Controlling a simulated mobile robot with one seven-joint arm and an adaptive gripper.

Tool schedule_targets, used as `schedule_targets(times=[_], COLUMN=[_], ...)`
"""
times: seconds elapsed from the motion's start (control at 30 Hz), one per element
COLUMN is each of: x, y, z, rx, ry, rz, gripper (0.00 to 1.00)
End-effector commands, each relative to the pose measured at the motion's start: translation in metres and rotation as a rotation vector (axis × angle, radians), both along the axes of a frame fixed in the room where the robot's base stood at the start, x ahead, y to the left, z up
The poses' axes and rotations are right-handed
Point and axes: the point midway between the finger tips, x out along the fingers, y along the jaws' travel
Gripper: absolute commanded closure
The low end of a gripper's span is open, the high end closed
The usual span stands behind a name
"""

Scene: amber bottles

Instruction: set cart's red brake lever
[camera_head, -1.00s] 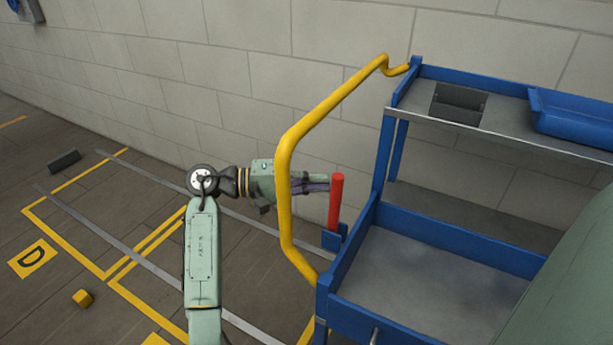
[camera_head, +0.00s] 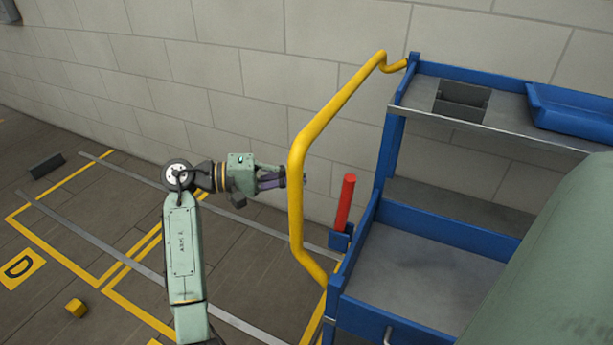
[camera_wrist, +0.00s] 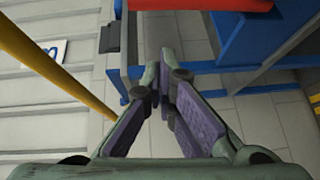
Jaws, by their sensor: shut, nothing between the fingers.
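The red brake lever (camera_head: 345,202) stands up from a small blue bracket (camera_head: 340,238) at the cart's left end, tilted slightly right at its top. The cart (camera_head: 440,222) is blue with grey shelves and a yellow handle rail (camera_head: 297,190). My gripper (camera_head: 284,179) is left of the lever, apart from it, with its fingertips beside the yellow rail. In the wrist view my gripper (camera_wrist: 166,88) is shut and empty, its tips together. The red lever (camera_wrist: 198,5) lies across the top of that view, beyond the fingertips, and is partly cut off by the frame edge.
The yellow handle rail stands between my arm and the lever in the head view. A blue bin (camera_head: 572,108) and a dark holder (camera_head: 462,101) are on the top shelf. A yellow cube (camera_head: 76,307) lies on the floor. The wall (camera_head: 230,60) runs behind.

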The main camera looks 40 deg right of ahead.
Motion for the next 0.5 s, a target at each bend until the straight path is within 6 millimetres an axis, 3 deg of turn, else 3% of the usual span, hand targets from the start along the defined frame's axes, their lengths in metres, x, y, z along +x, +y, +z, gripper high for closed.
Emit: schedule_targets(times=[0.23,0.5], x=[0.027,0.037], y=[0.041,0.057], z=[0.000,0.003], rx=[0.001,0.002], ry=[-0.002,-0.002], rz=[-0.002,-0.006], gripper=[1.00,1.00])
